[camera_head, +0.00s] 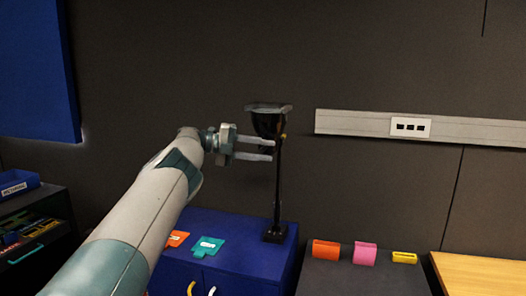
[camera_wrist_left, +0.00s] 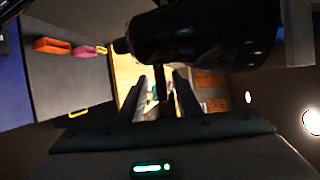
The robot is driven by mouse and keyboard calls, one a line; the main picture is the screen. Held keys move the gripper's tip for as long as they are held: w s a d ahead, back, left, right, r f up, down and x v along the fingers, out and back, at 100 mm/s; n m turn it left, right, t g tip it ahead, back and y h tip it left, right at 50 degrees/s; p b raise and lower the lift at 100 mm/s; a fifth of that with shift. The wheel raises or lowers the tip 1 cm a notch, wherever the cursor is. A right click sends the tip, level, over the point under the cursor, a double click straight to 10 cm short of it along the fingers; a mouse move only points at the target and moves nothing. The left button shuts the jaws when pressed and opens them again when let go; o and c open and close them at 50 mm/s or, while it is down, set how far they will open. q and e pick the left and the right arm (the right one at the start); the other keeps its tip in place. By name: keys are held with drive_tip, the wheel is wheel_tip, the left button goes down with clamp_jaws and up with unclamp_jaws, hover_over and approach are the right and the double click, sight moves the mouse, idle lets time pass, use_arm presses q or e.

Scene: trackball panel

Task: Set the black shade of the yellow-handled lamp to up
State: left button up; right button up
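The lamp stands upright on the blue cabinet, its thin black pole (camera_head: 277,190) rising from a dark square base (camera_head: 276,232). Its black shade (camera_head: 268,124) is at the pole's top, with the wide greyish rim uppermost and the narrower part below. A small yellow part (camera_head: 284,136) shows beside the shade. My left gripper (camera_head: 272,150) is open, its two fingers pointing right, at or just below the shade's lower part. Contact cannot be told. In the left wrist view the shade (camera_wrist_left: 205,35) looms dark above the spread fingers (camera_wrist_left: 160,88). My right gripper is out of view.
The blue cabinet top (camera_head: 240,258) carries orange and teal tags. A dark cabinet (camera_head: 330,278) with orange, pink and yellow pieces stands to its right, then a wooden table (camera_head: 485,275). A grey wall rail (camera_head: 350,123) with a socket is at right. A shelf is at left.

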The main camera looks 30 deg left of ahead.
use_arm(q)
drive_tip(key=shift+a, duration=0.1)
